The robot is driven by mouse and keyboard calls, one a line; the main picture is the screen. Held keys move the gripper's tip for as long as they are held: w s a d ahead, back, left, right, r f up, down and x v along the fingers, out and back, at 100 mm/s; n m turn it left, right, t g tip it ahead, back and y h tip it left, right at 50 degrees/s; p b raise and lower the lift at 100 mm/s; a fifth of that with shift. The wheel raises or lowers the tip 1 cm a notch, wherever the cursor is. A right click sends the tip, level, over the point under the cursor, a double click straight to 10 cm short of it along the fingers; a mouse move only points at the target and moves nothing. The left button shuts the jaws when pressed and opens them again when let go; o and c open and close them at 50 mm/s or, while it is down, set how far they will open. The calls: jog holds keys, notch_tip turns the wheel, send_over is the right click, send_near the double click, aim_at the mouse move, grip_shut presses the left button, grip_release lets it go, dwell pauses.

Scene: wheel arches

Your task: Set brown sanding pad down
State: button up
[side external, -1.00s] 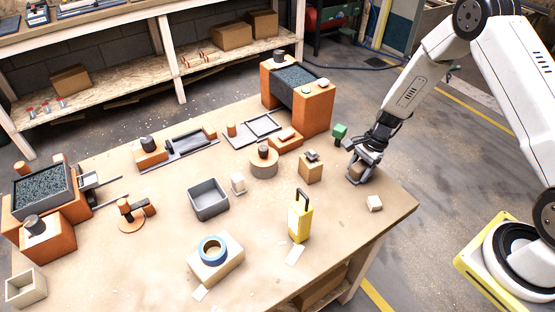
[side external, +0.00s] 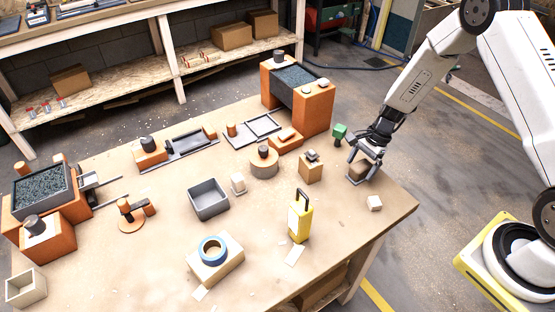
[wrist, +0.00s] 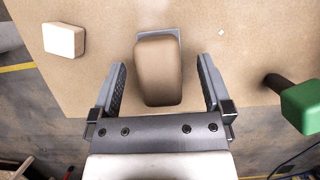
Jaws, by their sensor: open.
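The brown sanding pad (wrist: 158,72) lies on the table, partly over a small grey plate or marking (wrist: 160,34) whose edge shows past its far end. My gripper (wrist: 162,82) is open, with one finger on each side of the pad and a visible gap to both. In the side external view my gripper (side external: 364,164) is low over the table's right end, and the pad (side external: 357,172) shows between and below the fingers, partly hidden.
A small white block (side external: 374,203) lies near the table's right corner. A green-headed tool (side external: 340,131) stands by the table's far edge. A wooden block (side external: 311,171) and a yellow case (side external: 300,220) stand to the left. The table's edge is close.

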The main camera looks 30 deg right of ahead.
jog(key=v, duration=1)
jog(key=shift+s+r, duration=0.1)
jog(key=shift+r, duration=0.05)
dwell(0.3)
jog(key=s+a+r+n+t+h, duration=0.1)
jog(key=s+a+r+n, duration=0.3)
jog(key=n, duration=0.5)
jog(key=s+a+r+n+t+h, duration=0.1)
jog(key=s+a+r+n+h, duration=0.2)
jog(key=s+a+n, duration=0.3)
jog(key=shift+s+a+r+n+t, duration=0.35)
jog(key=shift+s+r+n, duration=0.45)
jog(key=shift+s+n, duration=0.65)
jog(key=shift+w, duration=0.1)
